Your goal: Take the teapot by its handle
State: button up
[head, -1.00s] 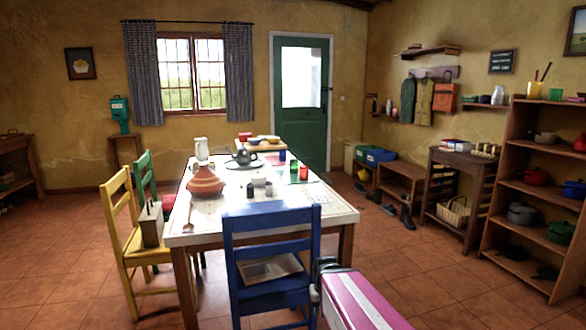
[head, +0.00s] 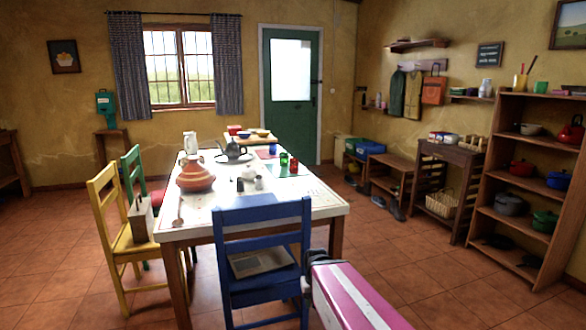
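A pink and white striped link of my arm (head: 352,300) shows at the bottom, right of the blue chair. My gripper is not clearly visible. The arm is well short of the teapot, on the near side of the table.
A blue chair (head: 262,215) stands at the table's near end, and a yellow chair (head: 112,235) on its left. An orange-red lidded pot (head: 196,177) and green and red cups (head: 284,159) are near the teapot. Floor right of the table is open, up to the shelves (head: 528,190).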

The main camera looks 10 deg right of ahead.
aim_at(233, 151)
jog(key=i+l+z, duration=0.3)
jog(key=z, duration=0.15)
jog(key=i+l+z, duration=0.7)
jog(key=z, duration=0.2)
jog(key=i+l+z, duration=0.25)
jog(key=z, duration=0.15)
jog(key=i+l+z, duration=0.1)
jog(key=i+z, duration=0.35)
jog(key=i+u, duration=0.25)
jog(key=i, duration=0.25)
jog(key=i+l+u, duration=0.25)
jog(key=i, duration=0.3)
jog(key=i+j+u, duration=0.15)
jog(key=u, duration=0.3)
jog(key=i+u, duration=0.3)
jog(key=u, duration=0.2)
jog(key=i+u, duration=0.25)
jog(key=u, duration=0.2)
jog(key=i+l+u, duration=0.2)
jog(key=u, duration=0.3)
jog(key=i+u, duration=0.3)
jog(key=u, duration=0.2)
jog(key=i+l+u, duration=0.2)
jog(key=u, duration=0.3)
jog(key=i+l+u, duration=0.3)
jog(key=u, duration=0.2)
jog(key=i+l+u, duration=0.2)
jog(key=l+u, duration=0.25)
jog(key=j, duration=0.1)
